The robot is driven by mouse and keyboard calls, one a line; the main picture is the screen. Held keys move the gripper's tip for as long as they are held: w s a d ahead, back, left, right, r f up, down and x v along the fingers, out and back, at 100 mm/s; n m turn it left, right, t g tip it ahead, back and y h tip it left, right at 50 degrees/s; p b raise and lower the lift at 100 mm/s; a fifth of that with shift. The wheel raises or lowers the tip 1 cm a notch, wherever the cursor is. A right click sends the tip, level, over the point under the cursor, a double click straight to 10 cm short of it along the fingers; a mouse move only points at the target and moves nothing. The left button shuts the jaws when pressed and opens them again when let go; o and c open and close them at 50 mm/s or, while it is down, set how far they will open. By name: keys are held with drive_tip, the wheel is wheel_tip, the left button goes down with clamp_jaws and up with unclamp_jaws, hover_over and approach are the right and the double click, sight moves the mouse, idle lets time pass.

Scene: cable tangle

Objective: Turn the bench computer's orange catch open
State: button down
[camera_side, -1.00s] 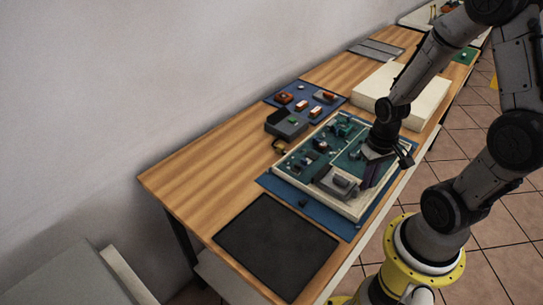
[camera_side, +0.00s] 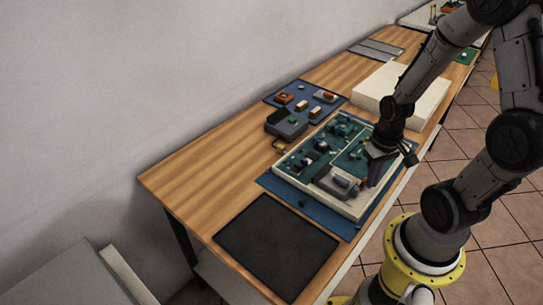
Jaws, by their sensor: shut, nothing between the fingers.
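The bench computer (camera_side: 297,174) is an open, pale-rimmed case with green boards and grey parts inside, lying on a blue mat. My gripper (camera_side: 372,180) is shut and empty, pointing down over the right side of the case. Its fingertips are dark and small, and I cannot tell whether they touch anything. I cannot make out the orange catch on the computer; it may be hidden behind my gripper or too small to see.
A black mat (camera_side: 277,246) lies at the near end of the wooden bench (camera_side: 195,180). A blue mat with small orange and grey parts (camera_side: 283,98), a dark grey box (camera_side: 287,125) and a large cream box (camera_side: 425,104) lie beyond the computer. The bench's left side is clear.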

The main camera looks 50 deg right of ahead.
drive_tip(key=shift+s, duration=0.15)
drive_tip(key=shift+s, duration=0.2)
wheel_tip(320, 180, up, 6)
idle(0.4)
drive_tip(key=shift+w+a+f, duration=0.2)
drive_tip(key=shift+a+f, duration=0.15)
drive_tip(key=shift+f, duration=0.65)
drive_tip(key=shift+w+a+f, duration=0.15)
drive_tip(key=shift+a+f, duration=0.25)
drive_tip(key=shift+f, duration=0.6)
drive_tip(key=shift+w+a+f, duration=0.2)
drive_tip(key=shift+a+f, duration=0.15)
drive_tip(key=shift+f, duration=0.65)
drive_tip(key=shift+w+d, duration=0.45)
drive_tip(key=shift+d, duration=0.15)
drive_tip(key=shift+s+d+r, duration=0.1)
drive_tip(key=shift+s+d, duration=0.05)
drive_tip(key=shift+d, duration=0.1)
